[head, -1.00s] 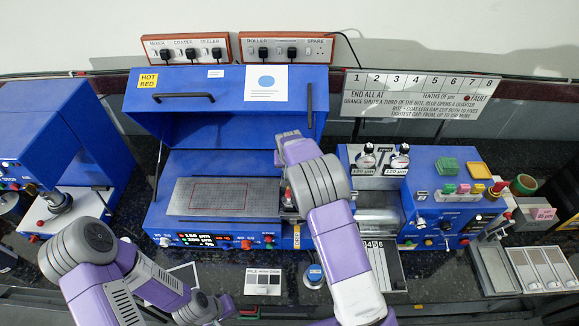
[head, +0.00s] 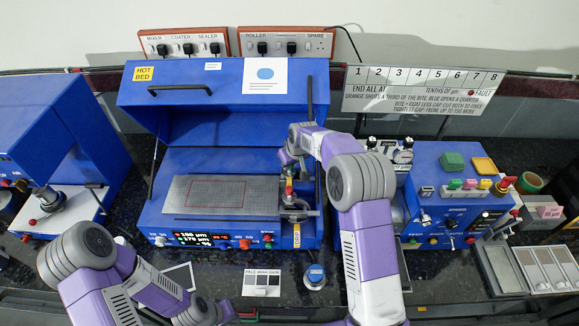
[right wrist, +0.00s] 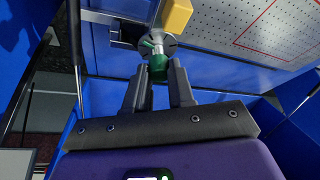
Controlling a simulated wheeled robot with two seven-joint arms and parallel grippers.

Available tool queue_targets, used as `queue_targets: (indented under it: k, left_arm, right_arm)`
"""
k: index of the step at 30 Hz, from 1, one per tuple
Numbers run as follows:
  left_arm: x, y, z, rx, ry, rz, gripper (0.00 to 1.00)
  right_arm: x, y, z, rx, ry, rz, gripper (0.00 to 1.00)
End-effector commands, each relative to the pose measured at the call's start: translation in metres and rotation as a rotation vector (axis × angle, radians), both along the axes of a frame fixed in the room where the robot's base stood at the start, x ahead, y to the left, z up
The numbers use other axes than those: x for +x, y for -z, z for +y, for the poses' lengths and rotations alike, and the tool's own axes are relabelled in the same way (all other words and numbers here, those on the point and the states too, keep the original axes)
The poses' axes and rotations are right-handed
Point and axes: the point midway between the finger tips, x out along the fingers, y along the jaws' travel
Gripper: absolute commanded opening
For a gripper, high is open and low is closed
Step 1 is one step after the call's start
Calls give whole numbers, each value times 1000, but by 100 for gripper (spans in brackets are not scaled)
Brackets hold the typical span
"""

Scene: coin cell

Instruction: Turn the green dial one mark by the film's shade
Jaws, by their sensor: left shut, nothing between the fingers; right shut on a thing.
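The green dial (right wrist: 157,68) sits between the fingers of my right gripper (right wrist: 158,80) in the right wrist view, below a yellow block (right wrist: 175,17). My right gripper is shut on it. In the head view the right hand is at the right end of the coater's metal plate, by small red and yellow parts (head: 289,189). The plate (head: 180,205) bears a red outlined rectangle (head: 217,193); a film's shade inside it is hard to tell. A shade card (head: 262,283) lies in front. My left gripper (head: 226,312) is low in the head view, shut and empty.
The blue coater's raised hood (head: 225,110) stands behind the plate. Its front panel has lit readouts (head: 192,238) and several knobs. A blue roller machine (head: 450,190) is to the right, another blue machine (head: 45,130) to the left. A round blue-topped item (head: 314,275) stands in front.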

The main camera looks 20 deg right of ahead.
Motion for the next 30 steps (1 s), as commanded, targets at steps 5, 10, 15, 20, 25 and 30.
queue_targets:
  k: [5, 10, 15, 20, 25, 30]
  left_arm:
    - [0, 9, 0, 0, 0, 0, 0]
    - [0, 11, 0, 0, 0, 0, 0]
    - [0, 12, 0, 0, 0, 0, 0]
    - [0, 13, 0, 0, 0, 0, 0]
    - [0, 13, 0, 0, 0, 0, 0]
    - [0, 13, 0, 0, 0, 0, 0]
  right_arm:
    - [1, 1, -3, 2, -140, -3, 0]
    - [1, 0, -3, 0, -253, -2, 0]
    - [1, 0, -3, 0, -333, -2, 0]
    - [1, 0, -3, 0, -377, -1, 0]
    - [1, -1, -2, -1, -395, -1, 0]
    - [1, -1, -2, -1, -397, -1, 0]
